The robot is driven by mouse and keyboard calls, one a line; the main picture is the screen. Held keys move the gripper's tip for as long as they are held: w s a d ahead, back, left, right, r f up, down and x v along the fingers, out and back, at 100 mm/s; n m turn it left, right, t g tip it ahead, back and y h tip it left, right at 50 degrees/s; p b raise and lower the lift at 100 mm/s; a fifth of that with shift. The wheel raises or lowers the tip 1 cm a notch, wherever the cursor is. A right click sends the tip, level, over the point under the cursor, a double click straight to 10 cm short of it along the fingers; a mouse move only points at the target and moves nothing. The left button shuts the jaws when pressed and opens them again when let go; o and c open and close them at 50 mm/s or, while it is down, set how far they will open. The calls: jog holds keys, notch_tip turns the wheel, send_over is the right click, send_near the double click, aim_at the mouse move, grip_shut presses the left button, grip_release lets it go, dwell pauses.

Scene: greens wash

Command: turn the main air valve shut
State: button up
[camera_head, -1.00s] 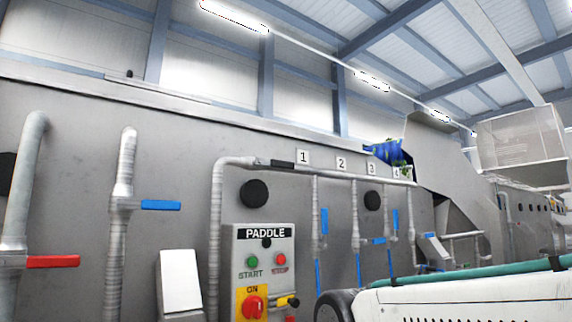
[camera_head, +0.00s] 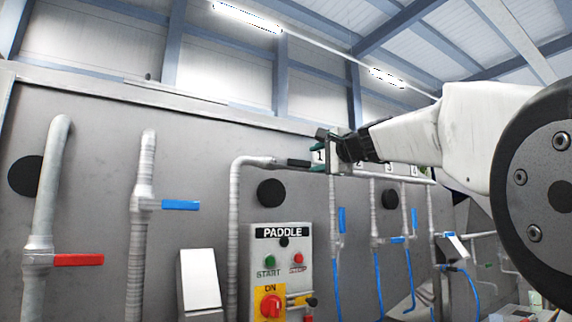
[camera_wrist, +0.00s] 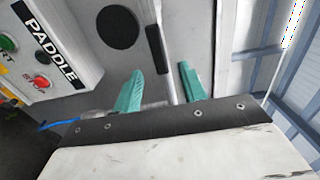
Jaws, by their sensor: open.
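No readable label names the main air valve. A black lever handle (camera_head: 299,163) sits in line with the horizontal grey pipe (camera_head: 258,161) above the paddle panel. My gripper (camera_head: 321,151) is at the right end of this handle in the head view, overlapping the number plates. In the wrist view the handle (camera_wrist: 157,48) lies ahead of the two green fingers, between their lines. My gripper (camera_wrist: 160,88) is open, with a gap between the fingers and nothing clearly held. I cannot tell whether a finger touches the pipe.
The paddle panel (camera_head: 283,270) has start and stop buttons and a red rotary switch (camera_head: 271,306). A red lever (camera_head: 78,260) and a blue lever (camera_head: 181,205) sit on pipes to the left. Several blue-handled pipes hang below my arm.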

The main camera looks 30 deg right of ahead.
aim_at(302, 163)
jog(key=w, duration=0.5)
jog(key=shift+w+a, duration=0.15)
jog(key=shift+w, duration=0.15)
grip_shut()
